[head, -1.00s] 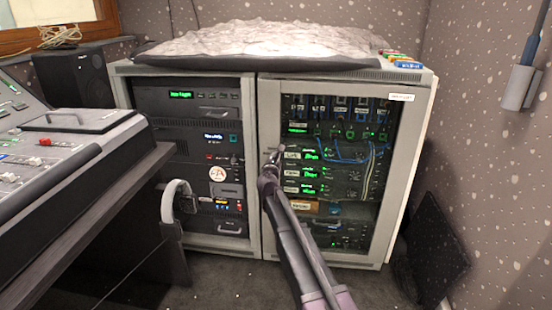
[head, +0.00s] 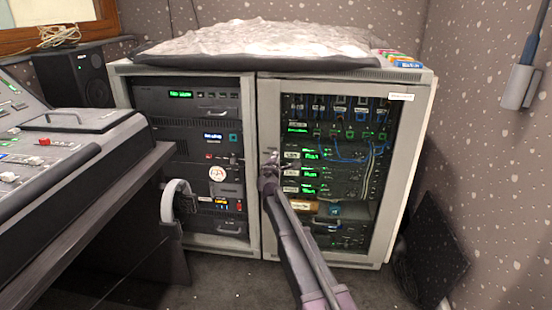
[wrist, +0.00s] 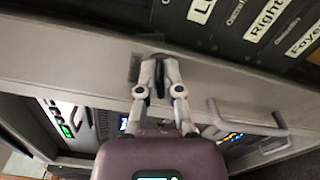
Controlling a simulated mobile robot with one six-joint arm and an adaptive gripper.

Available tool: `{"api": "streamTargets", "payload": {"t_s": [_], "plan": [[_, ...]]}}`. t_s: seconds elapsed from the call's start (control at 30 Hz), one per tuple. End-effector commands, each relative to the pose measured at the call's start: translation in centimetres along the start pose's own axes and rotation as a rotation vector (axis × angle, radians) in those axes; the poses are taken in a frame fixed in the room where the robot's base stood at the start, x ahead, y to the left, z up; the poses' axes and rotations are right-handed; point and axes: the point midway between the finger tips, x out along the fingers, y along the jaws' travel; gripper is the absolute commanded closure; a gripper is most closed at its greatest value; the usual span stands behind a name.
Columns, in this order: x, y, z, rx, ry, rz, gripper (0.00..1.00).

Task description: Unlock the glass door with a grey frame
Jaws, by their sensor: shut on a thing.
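The glass door with a grey frame (head: 269,115) closes the right-hand rack cabinet. It looks shut, with rack units showing behind the glass. My gripper (head: 270,160) is at the door's left frame edge, about halfway up. In the wrist view my gripper (wrist: 159,68) has its fingertips close together against the grey frame (wrist: 75,55), shut on a small part there. A small dark plate (wrist: 134,68) on the frame shows just beside the fingertips. The fingers mostly hide the held part, so its shape and turn cannot be told.
A left cabinet with rack units (head: 200,110) and handles stands beside the door. A mixing desk (head: 60,160) with headphones (head: 177,195) on its side is at left. A dark panel (head: 435,250) leans at the right wall. Carpet (head: 220,285) lies clear in front.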

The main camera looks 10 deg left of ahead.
Motion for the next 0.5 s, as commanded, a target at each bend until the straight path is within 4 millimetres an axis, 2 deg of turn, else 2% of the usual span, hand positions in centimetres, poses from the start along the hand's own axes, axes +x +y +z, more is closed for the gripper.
{"api": "streamTargets", "payload": {"t_s": [0.2, 0.5], "plan": [[0.15, -0.06, 0.05, 0.174, -0.001, 0.0, 1.0], [0.16, -0.09, 0.05, 0.316, -0.001, 0.0, 1.0]]}}
